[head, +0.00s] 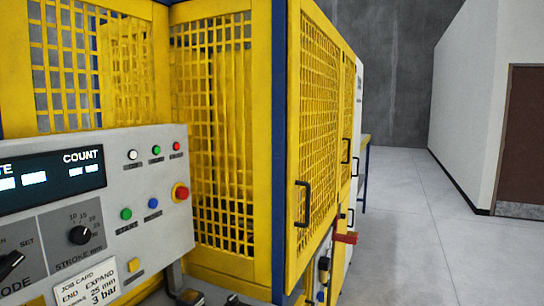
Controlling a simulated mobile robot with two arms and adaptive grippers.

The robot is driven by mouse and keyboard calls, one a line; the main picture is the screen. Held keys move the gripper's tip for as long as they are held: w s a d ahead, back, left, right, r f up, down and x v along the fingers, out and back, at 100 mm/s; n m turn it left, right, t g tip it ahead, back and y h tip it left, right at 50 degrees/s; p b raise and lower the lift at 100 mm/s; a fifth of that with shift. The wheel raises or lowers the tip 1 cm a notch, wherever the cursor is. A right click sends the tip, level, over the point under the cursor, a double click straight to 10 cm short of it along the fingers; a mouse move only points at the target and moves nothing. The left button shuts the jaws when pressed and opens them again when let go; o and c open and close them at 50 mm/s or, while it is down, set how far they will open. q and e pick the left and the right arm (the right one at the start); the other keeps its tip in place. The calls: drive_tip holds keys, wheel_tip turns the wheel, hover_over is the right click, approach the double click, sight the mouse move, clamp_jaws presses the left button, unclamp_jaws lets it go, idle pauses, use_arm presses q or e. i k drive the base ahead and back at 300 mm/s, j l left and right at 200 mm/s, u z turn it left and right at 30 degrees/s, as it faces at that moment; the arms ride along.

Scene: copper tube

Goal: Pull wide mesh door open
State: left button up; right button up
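The wide yellow mesh door (319,130) is on the right side of the machine enclosure, seen at a steep angle. It looks shut and roughly flush with the frame. Its black handle (302,204) is a vertical bar low on the edge nearest me, beside a dark blue corner post (279,150). Neither of my grippers shows in the head view, and nothing visible touches the handle.
A narrower yellow mesh panel (347,105) with a black handle (346,151) lies farther along. A red part (346,238) sticks out below the door. A grey control panel (150,222) stands front left. Grey floor (405,230) to the right is clear, up to a white wall (465,110).

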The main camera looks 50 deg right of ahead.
sight(295, 265)
drive_tip(key=z, duration=1.8)
